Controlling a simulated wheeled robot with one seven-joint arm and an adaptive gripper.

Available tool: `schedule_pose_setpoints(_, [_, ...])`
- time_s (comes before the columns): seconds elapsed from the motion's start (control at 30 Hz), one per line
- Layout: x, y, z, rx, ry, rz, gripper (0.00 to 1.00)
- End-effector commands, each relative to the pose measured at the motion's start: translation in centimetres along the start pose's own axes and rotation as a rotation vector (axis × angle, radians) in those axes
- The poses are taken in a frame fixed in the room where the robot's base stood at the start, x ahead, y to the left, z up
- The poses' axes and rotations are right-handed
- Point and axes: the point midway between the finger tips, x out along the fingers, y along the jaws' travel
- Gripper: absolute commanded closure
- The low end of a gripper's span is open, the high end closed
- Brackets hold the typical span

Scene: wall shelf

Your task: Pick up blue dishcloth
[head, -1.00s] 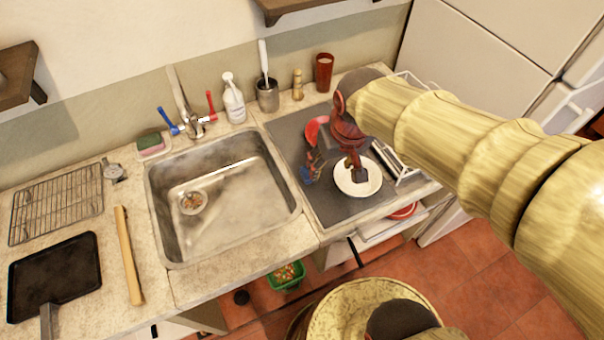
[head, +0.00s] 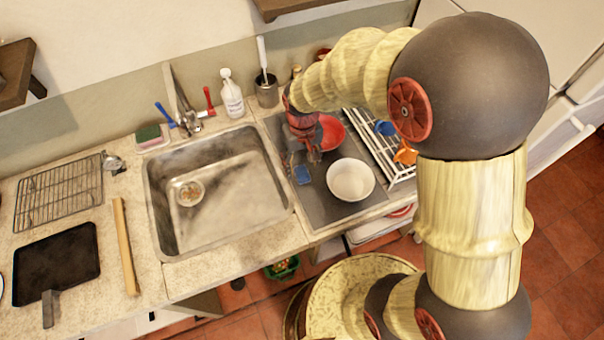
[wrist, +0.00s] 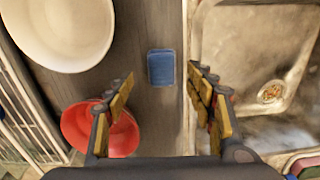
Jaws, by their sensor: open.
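The blue dishcloth (head: 302,174) is a small flat blue rectangle on the grey mat (head: 335,207) right of the sink. In the wrist view the dishcloth (wrist: 161,68) lies between and beyond my fingertips, untouched. My gripper (head: 312,152) hangs above the mat, just behind the cloth in the head view. In the wrist view my gripper (wrist: 162,85) has its two fingers spread wide with nothing between them. How high it is above the cloth is hard to tell.
A white bowl (head: 351,179) and a red bowl (head: 330,132) stand close to the cloth. A white dish rack (head: 370,127) is on the right, and the sink (head: 220,205) on the left. A soap bottle (head: 232,98) and a utensil holder (head: 266,92) stand behind.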

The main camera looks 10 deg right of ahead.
Motion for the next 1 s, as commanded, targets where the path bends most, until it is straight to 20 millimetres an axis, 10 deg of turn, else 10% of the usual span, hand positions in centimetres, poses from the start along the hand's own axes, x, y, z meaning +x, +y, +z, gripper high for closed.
schedule_pose_setpoints(0.27, [3.8, -0.2, -0.1, 0.0, 0.0, 0.001, 0.45])
schedule_pose_setpoints(1.0, [3.9, -0.2, -0.1, 0.0, 0.001, 0.002, 0.74])
